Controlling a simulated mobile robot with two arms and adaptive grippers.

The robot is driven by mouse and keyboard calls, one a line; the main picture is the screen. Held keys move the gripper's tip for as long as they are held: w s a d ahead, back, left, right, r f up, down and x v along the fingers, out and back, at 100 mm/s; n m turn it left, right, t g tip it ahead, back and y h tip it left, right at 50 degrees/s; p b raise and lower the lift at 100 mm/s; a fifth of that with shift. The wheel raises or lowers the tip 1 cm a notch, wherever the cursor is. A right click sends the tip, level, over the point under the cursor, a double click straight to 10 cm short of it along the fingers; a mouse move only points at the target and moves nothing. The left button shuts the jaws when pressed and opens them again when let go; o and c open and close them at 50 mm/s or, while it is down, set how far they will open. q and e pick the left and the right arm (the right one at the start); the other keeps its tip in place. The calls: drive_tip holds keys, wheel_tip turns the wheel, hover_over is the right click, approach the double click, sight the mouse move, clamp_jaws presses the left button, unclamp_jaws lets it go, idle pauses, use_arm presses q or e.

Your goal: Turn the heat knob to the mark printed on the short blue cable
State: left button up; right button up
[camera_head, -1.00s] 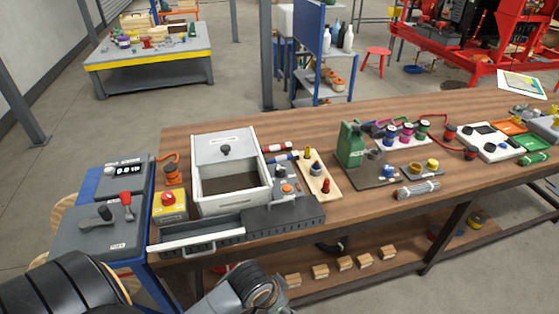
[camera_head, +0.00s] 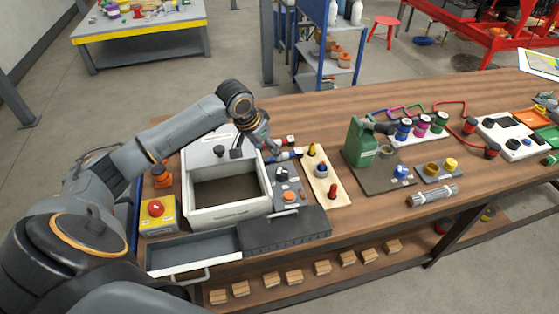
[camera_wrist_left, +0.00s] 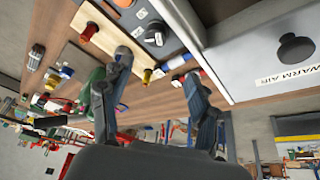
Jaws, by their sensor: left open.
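The heat knob (camera_head: 281,174) is a dark round dial on the grey panel right of the white warm-air box. In the left wrist view the dark knob (camera_wrist_left: 155,36) shows near the top; I cannot read its setting. The short blue cable (camera_head: 287,155) lies behind the panel, and it shows partly between the fingers in the left wrist view (camera_wrist_left: 176,62). Its printed mark is too small to read. My left gripper (camera_head: 257,150) is open and empty above the back right of the box, apart from the knob. My right gripper is not in view.
A red cable (camera_head: 280,141) lies behind the blue one. An orange button (camera_head: 289,196) is in front of the knob. A wooden board (camera_head: 322,180) with colored pegs stands right of the panel. The box's lidded back (camera_wrist_left: 265,50) is close to my left gripper.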

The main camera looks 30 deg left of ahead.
sight(281, 172)
use_arm(q)
drive_tip(key=x, duration=0.3)
drive_tip(key=p+x, duration=0.1)
drive_tip(key=x, duration=0.5)
drive_tip(key=shift+s+d+f+p, duration=0.2)
drive_tip(key=shift+d+p, duration=0.1)
drive_tip(key=shift+d, duration=0.05)
drive_tip(key=shift+x, duration=1)
drive_tip(key=shift+w+d+f, duration=0.1)
drive_tip(key=shift+d+f, duration=0.05)
drive_tip(key=shift+f, duration=0.1)
drive_tip(key=shift+w+f, duration=0.1)
drive_tip(key=shift+f, duration=0.25)
drive_tip(key=c, duration=1.1)
drive_tip(key=shift+c, duration=0.3)
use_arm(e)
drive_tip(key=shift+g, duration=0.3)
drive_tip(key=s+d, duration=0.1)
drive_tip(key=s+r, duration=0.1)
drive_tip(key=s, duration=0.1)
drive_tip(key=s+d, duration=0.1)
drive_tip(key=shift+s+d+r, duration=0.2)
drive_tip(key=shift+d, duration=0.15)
